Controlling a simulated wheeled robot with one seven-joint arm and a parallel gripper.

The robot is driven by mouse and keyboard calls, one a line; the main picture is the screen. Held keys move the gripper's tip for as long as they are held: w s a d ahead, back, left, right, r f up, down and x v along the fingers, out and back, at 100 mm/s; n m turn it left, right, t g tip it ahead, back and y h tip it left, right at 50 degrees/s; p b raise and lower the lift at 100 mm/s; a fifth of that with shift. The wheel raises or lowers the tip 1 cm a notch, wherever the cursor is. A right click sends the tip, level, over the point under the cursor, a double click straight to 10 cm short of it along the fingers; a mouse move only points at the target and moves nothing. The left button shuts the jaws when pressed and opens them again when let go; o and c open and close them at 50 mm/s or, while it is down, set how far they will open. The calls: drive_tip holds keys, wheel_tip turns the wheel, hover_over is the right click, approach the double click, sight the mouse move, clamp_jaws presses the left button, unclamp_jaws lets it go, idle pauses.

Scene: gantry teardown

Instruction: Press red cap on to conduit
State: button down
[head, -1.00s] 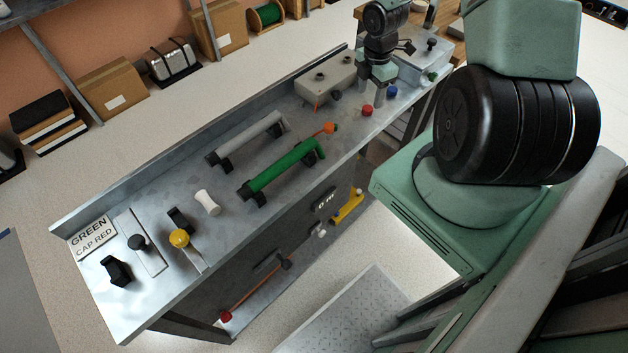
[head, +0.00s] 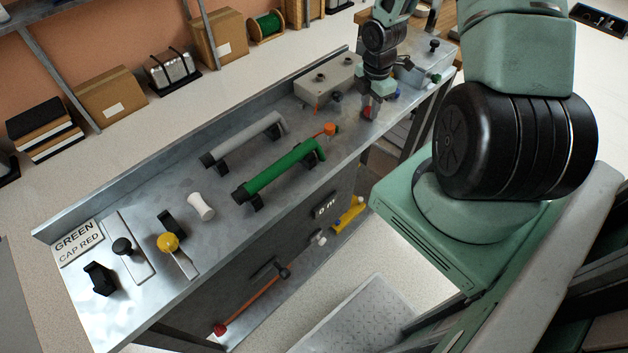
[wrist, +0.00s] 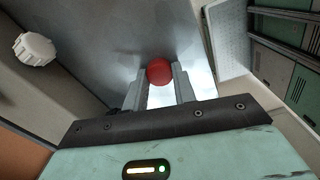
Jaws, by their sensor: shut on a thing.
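The red cap (wrist: 159,71) sits between my fingertips in the wrist view. My gripper (head: 372,107) is shut on it over the far right part of the bench; the cap's red (head: 367,112) also shows low between the fingers in the head view. The cap is close to the bench top; I cannot tell whether it still touches. The green conduit (head: 283,172) lies in black clips to the left of my gripper, with a dark left end and a bent right end. A grey conduit (head: 246,139) lies behind it. A sign (head: 79,244) reads "GREEN CAP RED".
A blue cap (head: 394,94) stands just right of my gripper. A grey box (head: 327,82) stands behind left. An orange piece (head: 330,129) is near the green conduit's bend. A raised lip (head: 190,143) runs along the back.

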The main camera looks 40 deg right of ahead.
drive_tip(key=shift+r, duration=0.15)
wheel_tip(320, 180, up, 6)
drive_tip(key=p, duration=0.6)
drive_tip(key=shift+r+p, duration=0.1)
drive_tip(key=shift+p, duration=0.2)
